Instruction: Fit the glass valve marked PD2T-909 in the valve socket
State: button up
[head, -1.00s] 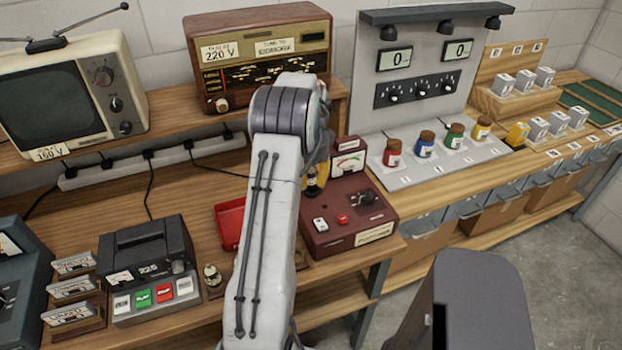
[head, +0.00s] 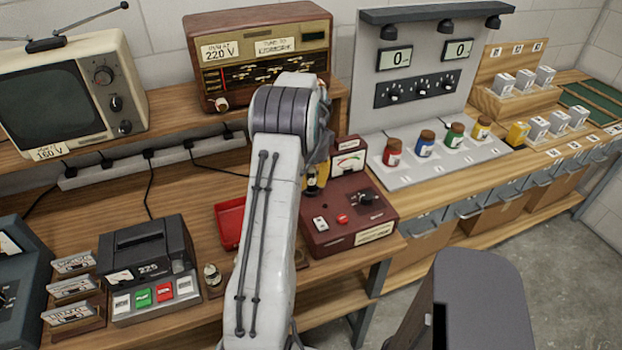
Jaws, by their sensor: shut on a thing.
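My gripper (head: 318,170) hangs over the left side of the maroon tester box (head: 347,233), partly hidden behind my arm. It is shut on a small dark, shiny piece with a yellow band, which looks like a glass valve (head: 311,188); its marking cannot be read. The valve is just above the box's top, near its back left. The valve socket is not clearly seen; I cannot tell whether the valve touches it. Another small glass valve (head: 211,274) stands on a wooden block left of my arm.
A red tray (head: 229,222) lies left of my arm. A meter (head: 349,163) rises at the tester's back, with switches and a knob on its top. A black cassette deck (head: 147,252) and a radio (head: 258,55) stand nearby. Coloured jars stand to the right.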

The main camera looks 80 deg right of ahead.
jog(key=shift+f+b, duration=0.35)
jog(key=shift+f, duration=0.2)
jog(key=o, duration=0.7)
jog(key=shift+r, duration=0.1)
jog(key=shift+r+p, duration=4.25)
jog(key=shift+r, duration=1.2)
